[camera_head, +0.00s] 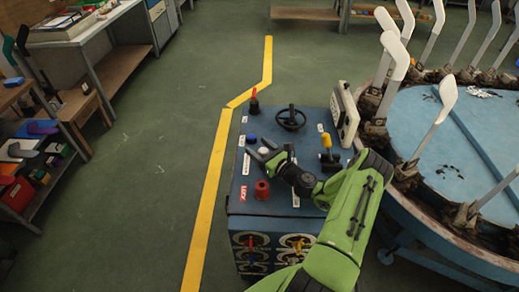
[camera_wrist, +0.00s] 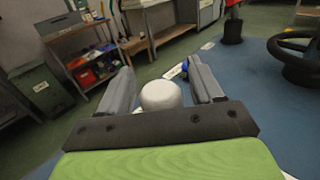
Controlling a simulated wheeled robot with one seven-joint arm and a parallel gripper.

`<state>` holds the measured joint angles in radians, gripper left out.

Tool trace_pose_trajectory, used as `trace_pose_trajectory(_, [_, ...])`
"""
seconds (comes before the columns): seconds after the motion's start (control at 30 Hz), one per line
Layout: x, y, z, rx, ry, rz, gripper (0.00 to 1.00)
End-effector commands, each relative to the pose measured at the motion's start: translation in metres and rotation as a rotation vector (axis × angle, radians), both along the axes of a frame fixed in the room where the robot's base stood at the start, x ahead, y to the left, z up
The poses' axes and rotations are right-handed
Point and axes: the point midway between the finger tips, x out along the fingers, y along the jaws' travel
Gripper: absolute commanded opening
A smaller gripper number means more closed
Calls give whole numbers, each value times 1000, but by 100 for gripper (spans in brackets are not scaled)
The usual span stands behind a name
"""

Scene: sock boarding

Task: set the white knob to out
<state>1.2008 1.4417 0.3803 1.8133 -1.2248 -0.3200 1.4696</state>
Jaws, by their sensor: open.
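The white knob (camera_head: 263,151) sits on the blue top of the control cabinet (camera_head: 240,204), left of its middle. In the wrist view the round white knob (camera_wrist: 161,95) shows between my gripper's two grey fingers. My gripper (camera_head: 262,150) is open, low over the panel, with a finger on each side of the knob. I see a gap between the knob and the right finger; whether the left finger touches it I cannot tell. The knob's stem and its position marks are hidden or too small to read.
A blue knob (camera_head: 251,138), a red-handled lever (camera_head: 254,100), a black handwheel (camera_head: 291,118), a red knob (camera_head: 262,189) and a yellow-handled lever (camera_head: 327,145) stand close by on the cabinet. A round blue table (camera_head: 440,160) with upright white forms stands at right.

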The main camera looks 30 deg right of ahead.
Motion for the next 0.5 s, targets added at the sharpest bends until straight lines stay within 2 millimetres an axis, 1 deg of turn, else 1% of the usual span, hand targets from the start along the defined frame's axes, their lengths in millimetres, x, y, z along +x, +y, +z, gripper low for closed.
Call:
trace_pose_trajectory(0.2, [1,0,0,0,0,0,66])
trace_pose_trajectory(0.23, [1,0,0,0,1,0,64])
trace_pose_trajectory(0.5, [1,0,0,0,1,1,23])
